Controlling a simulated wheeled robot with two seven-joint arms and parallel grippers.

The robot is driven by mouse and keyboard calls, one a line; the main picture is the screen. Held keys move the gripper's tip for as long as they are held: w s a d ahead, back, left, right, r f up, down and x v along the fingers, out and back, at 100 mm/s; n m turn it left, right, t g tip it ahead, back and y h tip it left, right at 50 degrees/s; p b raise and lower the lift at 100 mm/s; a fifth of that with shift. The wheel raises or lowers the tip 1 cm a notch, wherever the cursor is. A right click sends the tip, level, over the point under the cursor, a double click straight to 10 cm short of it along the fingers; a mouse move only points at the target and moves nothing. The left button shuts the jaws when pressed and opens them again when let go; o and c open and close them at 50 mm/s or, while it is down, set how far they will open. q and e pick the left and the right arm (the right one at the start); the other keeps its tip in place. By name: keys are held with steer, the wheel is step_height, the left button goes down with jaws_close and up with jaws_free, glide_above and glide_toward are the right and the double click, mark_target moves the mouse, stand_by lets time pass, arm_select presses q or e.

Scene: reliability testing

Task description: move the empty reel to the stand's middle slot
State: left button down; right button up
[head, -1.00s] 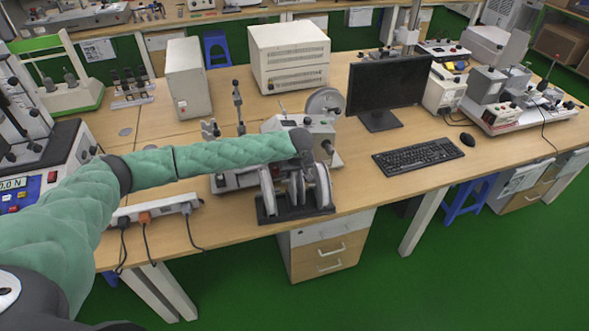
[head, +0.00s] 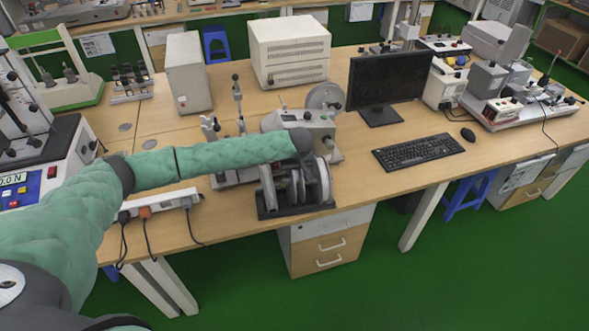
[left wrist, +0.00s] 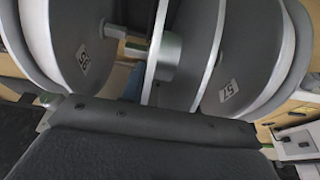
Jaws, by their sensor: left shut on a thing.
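The black stand (head: 290,211) is near the front edge of the bench and holds upright grey reels. A reel labelled 55 (left wrist: 62,45) is at the left in the left wrist view, and a reel labelled 57 (left wrist: 240,75) is at the right. The empty reel (left wrist: 190,60), with a bare hub, is between them; it also shows in the head view (head: 297,188). My left gripper (head: 301,170) reaches down over the middle of the stand and is shut on the empty reel. My wrist partly hides the grip, and I cannot tell whether the reel is fully seated. My right gripper is out of view.
A grey machine (head: 310,125) stands close behind the stand. The monitor (head: 385,85) and keyboard (head: 418,151) are to the right. A power strip (head: 165,201) with cables lies to the left. Bare bench top lies between stand and keyboard.

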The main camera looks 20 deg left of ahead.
arm_select(q)
steer(key=shift+f, duration=0.15)
stand_by(0.3)
steer(key=shift+f, duration=0.6)
steer(key=shift+f, duration=0.35)
stand_by(0.3)
steer(key=shift+c, duration=2)
jaws_free()
